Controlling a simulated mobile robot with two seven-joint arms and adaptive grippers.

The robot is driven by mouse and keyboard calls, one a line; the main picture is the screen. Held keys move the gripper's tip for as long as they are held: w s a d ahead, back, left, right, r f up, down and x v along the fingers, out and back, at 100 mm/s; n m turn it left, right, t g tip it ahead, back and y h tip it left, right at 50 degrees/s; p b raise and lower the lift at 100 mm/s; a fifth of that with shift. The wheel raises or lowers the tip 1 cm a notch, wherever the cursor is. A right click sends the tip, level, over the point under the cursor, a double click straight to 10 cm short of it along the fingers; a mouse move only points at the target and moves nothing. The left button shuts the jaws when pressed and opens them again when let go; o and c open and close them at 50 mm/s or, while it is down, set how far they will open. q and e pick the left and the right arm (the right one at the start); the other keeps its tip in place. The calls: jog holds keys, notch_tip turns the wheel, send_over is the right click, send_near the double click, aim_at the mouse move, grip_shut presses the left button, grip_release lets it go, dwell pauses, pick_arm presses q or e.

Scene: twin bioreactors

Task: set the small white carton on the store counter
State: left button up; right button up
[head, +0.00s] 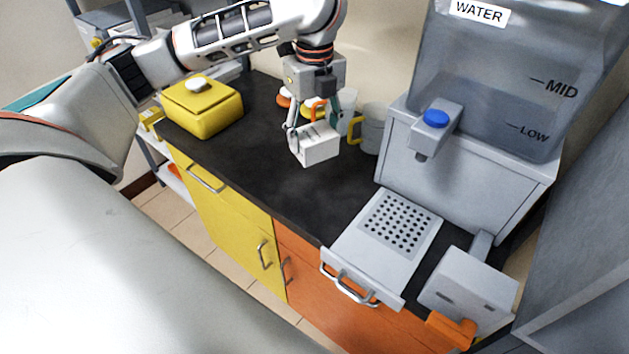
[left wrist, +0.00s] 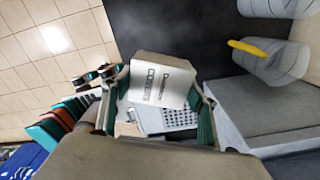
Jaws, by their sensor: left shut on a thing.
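The small white carton (head: 320,150) is held between the fingers of my left gripper (head: 317,128), over the dark store counter (head: 272,172) in the head view. The fingers press on its two sides. In the left wrist view the carton (left wrist: 161,84) shows printed dark lettering, between the green-padded fingers of my left gripper (left wrist: 163,103). Its underside is hidden, so I cannot tell whether it touches the counter. My right gripper is not in view.
A yellow lidded box (head: 205,115) stands on the counter's left end. A grey mug (head: 374,135) with a yellow handle stands close behind the carton. The water dispenser (head: 470,165) and perforated tray (head: 392,222) are at right. Bare counter lies left and front of the carton.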

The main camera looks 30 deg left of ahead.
pick_arm(q)
notch_tip(320, 180, down, 9)
jog(key=b, duration=0.2)
jog(key=shift+b, duration=0.3)
jog(key=shift+f+b, duration=0.75)
jog(key=shift+f, duration=1.15)
jog(key=shift+r, duration=0.1)
jog(key=o, duration=1.1)
